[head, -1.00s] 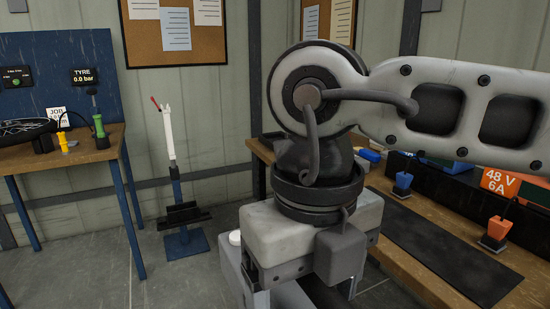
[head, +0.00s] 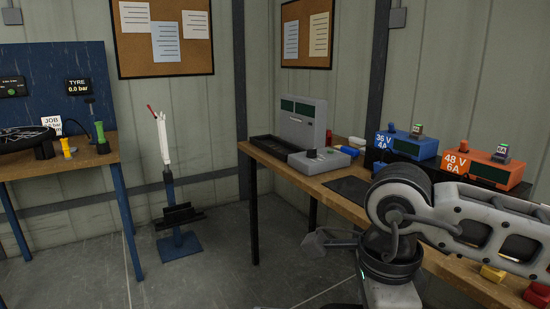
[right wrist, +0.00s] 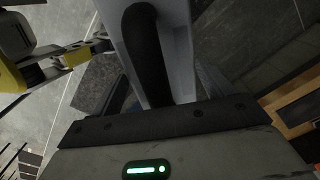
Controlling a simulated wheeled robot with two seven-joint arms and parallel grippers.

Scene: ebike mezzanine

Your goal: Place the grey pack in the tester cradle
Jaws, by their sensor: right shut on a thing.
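The battery tester (head: 303,122) is a grey upright unit with two dark green displays, at the back left of the right-hand bench. A low dark tray (head: 268,150), perhaps its cradle, lies along its left side. My right arm is at the lower right of the head view, in front of the bench, with its hand cut off by the bottom edge. In the right wrist view my right gripper (right wrist: 150,78) is shut on a light grey body (right wrist: 179,45) with a black handle, seemingly the grey pack. My left gripper is out of view.
A blue charger (head: 408,144) and an orange charger (head: 485,168) stand on the wooden bench (head: 262,157). A slim stand (head: 180,245) and a blue-legged bench (head: 85,155) are to the left. The floor between the benches is open. A grey angular part (head: 328,238) beside my arm is unclear.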

